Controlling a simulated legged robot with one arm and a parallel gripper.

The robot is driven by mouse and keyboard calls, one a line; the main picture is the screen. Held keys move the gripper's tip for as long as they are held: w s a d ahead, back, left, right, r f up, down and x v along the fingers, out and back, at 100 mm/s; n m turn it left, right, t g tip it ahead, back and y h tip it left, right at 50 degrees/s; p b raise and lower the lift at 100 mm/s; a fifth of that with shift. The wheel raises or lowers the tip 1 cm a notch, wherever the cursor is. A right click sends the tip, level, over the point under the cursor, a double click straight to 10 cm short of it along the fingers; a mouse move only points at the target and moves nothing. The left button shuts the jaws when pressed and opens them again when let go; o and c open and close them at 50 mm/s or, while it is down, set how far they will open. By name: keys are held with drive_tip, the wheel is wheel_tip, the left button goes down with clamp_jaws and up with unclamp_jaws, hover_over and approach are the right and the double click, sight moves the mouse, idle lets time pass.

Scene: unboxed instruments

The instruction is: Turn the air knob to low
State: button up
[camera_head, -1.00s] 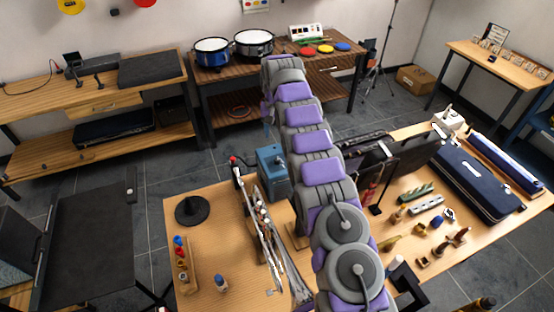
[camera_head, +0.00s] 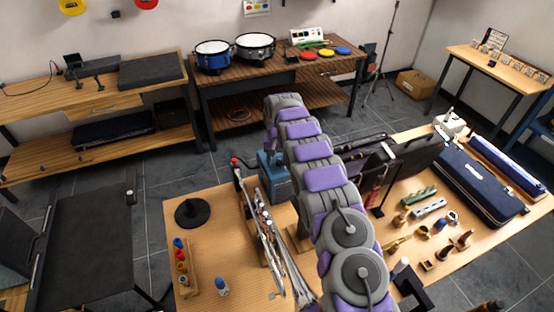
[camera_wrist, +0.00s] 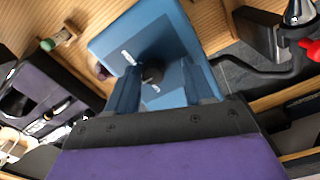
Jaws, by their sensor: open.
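The air knob (camera_wrist: 152,73) is a small dark knob on the face of a blue box (camera_wrist: 133,32) in the wrist view. Small white labels show beside it; I cannot read them. My gripper (camera_wrist: 160,76) is open, with one finger on each side of the knob in that view. I cannot tell whether the fingers touch it. In the head view the blue box (camera_head: 272,168) stands on the wooden table beside my arm, partly hidden by it. The knob and my gripper are hidden there.
A silver brass instrument (camera_head: 264,225) stands just in front of the box. A black disc stand (camera_head: 192,211) and a rack of small bottles (camera_head: 183,268) are to the left. A dark case (camera_head: 478,180) and several small parts lie right.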

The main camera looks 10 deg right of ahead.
drive_tip(key=shift+d, duration=0.6)
drive_tip(key=shift+c, duration=1.3)
drive_tip(key=shift+a, duration=0.3)
drive_tip(key=c, duration=0.6)
clamp_jaws()
drive_tip(key=shift+d, duration=0.1)
drive_tip(key=n+p, duration=0.3)
drive_tip(key=n, duration=0.2)
drive_tip(key=shift+r+n, duration=0.1)
drive_tip(key=shift+n, duration=0.2)
drive_tip(key=n+p, duration=0.2)
drive_tip(key=n, duration=0.4)
drive_tip(key=shift+n, duration=0.3)
